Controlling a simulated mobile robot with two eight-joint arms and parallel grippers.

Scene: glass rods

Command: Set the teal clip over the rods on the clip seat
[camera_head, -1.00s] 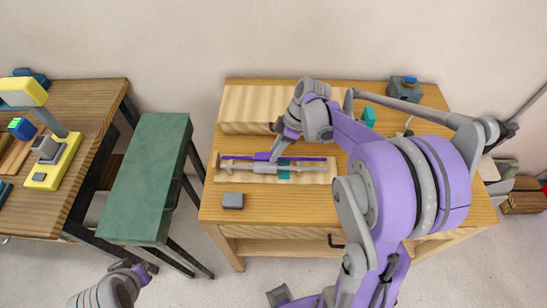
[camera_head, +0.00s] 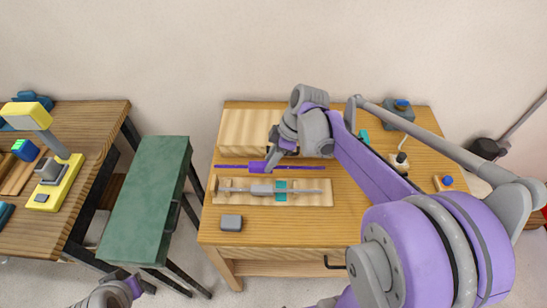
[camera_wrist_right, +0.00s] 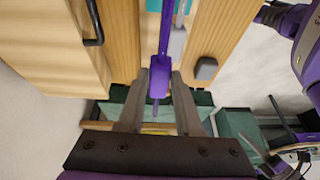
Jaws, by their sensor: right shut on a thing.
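My right gripper (camera_head: 272,158) is shut on a purple rod (camera_head: 308,168) by its thicker purple grip; the right wrist view shows that grip (camera_wrist_right: 160,80) between the fingers. The rod lies behind the grey rod (camera_head: 305,191) in the head view. The grey rod, with a thick grey section, lies along a pale wooden board (camera_head: 320,202). A teal piece (camera_head: 281,197) is at the grey rod on this board. Another small teal object (camera_head: 364,135) stands at the table's back, partly hidden by my right arm. Which teal thing is the clip is unclear. My left gripper (camera_head: 142,284) is low at left, its fingers unclear.
A grey block (camera_head: 231,222) sits in front of the board. A pale ridged wooden block (camera_head: 243,132) stands behind it. A blue-topped grey holder (camera_head: 398,112) is at the back right. A green bench (camera_head: 140,200) and a side table with a yellow device (camera_head: 56,182) are to the left.

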